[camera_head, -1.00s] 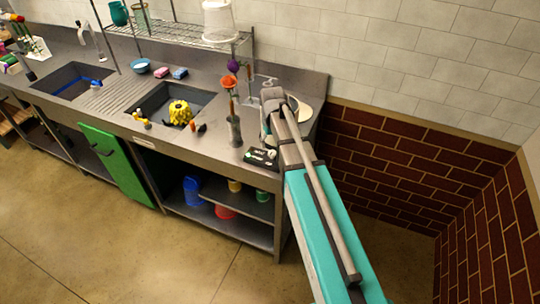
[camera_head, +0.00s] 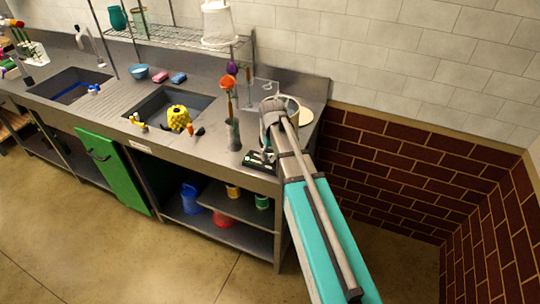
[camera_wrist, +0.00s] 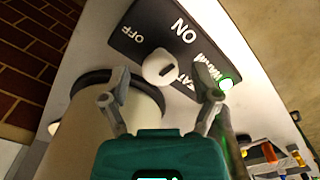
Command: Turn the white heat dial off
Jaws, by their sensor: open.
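The white heat dial (camera_wrist: 160,67) sits on a black panel (camera_wrist: 150,22) lettered ON, OFF and partly hidden words. A grey mark shows on the dial, but I cannot tell surely which label it points to. A green lamp (camera_wrist: 227,83) glows at the panel's edge. My gripper (camera_wrist: 160,97) is open and empty, with one finger on either side of the dial in the wrist view; the dial appears beyond the fingertips. In the head view the panel (camera_head: 257,161) lies at the counter's front right corner, partly covered by my arm.
A beige round container with a dark rim (camera_wrist: 92,77) stands close by the left finger. A grey vase (camera_head: 233,133) with flowers stands left of the panel. The sink (camera_head: 155,103) holds a yellow object (camera_head: 178,117). A brick wall (camera_head: 385,165) is right of the counter.

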